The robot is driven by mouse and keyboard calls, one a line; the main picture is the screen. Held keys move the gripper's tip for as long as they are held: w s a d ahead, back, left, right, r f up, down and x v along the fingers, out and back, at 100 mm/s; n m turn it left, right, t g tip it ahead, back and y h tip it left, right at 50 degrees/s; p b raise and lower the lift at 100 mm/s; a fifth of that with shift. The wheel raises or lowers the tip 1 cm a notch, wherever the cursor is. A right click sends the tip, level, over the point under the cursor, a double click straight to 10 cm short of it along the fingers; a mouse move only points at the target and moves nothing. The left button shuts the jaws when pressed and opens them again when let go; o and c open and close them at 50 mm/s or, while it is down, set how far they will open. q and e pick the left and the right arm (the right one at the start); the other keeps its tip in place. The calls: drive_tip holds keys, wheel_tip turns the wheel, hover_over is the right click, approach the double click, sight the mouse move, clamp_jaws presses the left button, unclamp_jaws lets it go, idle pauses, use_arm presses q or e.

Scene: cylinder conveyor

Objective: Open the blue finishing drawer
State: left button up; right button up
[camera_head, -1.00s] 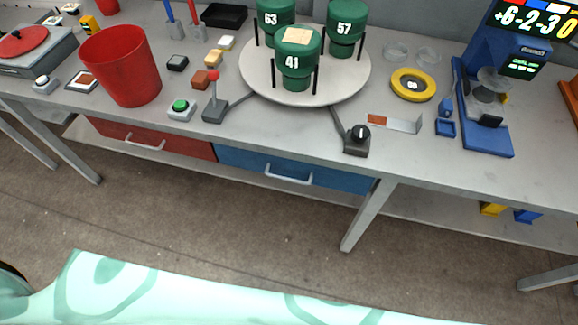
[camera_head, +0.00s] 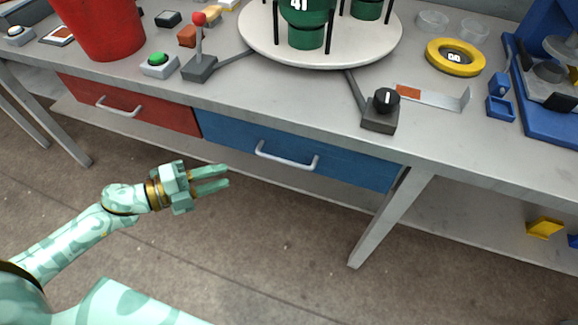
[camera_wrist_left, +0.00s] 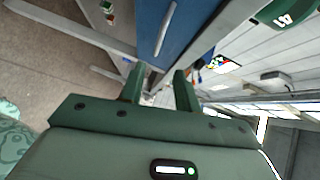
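The blue drawer (camera_head: 340,166) is shut under the table's front edge, with a pale bar handle (camera_head: 287,157) across its front. My left gripper (camera_head: 227,177) is in front of the table, left of and a little lower than the handle in the head view, apart from it. Its two fingers are spread with nothing between them. In the left wrist view the open fingers (camera_wrist_left: 158,88) point toward the blue drawer (camera_wrist_left: 152,22) and its handle (camera_wrist_left: 165,30), which lie beyond the fingertips. My right gripper is not in view.
A red drawer (camera_head: 130,104) with its own handle sits left of the blue one. A table leg (camera_head: 390,218) stands below the blue drawer's right end. A black knob box (camera_head: 381,109) and a round turntable (camera_head: 320,52) are on the tabletop above. The floor in front is clear.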

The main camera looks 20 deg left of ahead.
sight(283, 160)
use_arm(q)
drive_tip(key=shift+h, duration=0.3)
drive_tip(key=b+x, duration=0.1)
drive_tip(key=x, duration=0.4)
drive_tip(key=b+x, duration=0.1)
drive_tip(key=x, duration=0.4)
drive_tip(key=b+x, duration=0.1)
drive_tip(key=x, duration=0.5)
drive_tip(key=shift+d+f, duration=0.15)
drive_tip(key=shift+f, duration=0.15)
clamp_jaws()
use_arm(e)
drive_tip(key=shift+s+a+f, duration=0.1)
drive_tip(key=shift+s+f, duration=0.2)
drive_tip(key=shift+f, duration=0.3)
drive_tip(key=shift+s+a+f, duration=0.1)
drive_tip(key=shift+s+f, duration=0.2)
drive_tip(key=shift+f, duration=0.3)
